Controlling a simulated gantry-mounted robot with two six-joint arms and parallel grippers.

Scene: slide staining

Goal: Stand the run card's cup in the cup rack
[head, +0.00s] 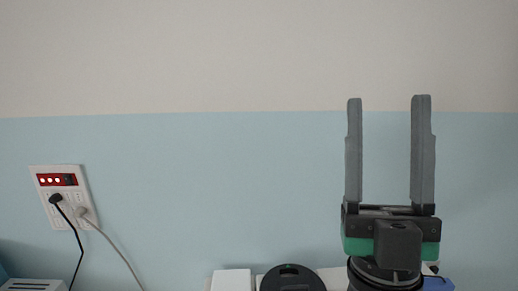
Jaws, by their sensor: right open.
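My right gripper (388,150) points straight up in front of the wall, at the right of the head view. Its two grey fingers are wide apart, with nothing between them. My left gripper is not in view. I see no cup, cup rack or run card in this view.
The wall is cream above and light blue below. A white socket panel (64,213) with a black and a white cable plugged in is at the lower left. A white slotted box (33,285) shows at the bottom left edge. No worktop surface is visible.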

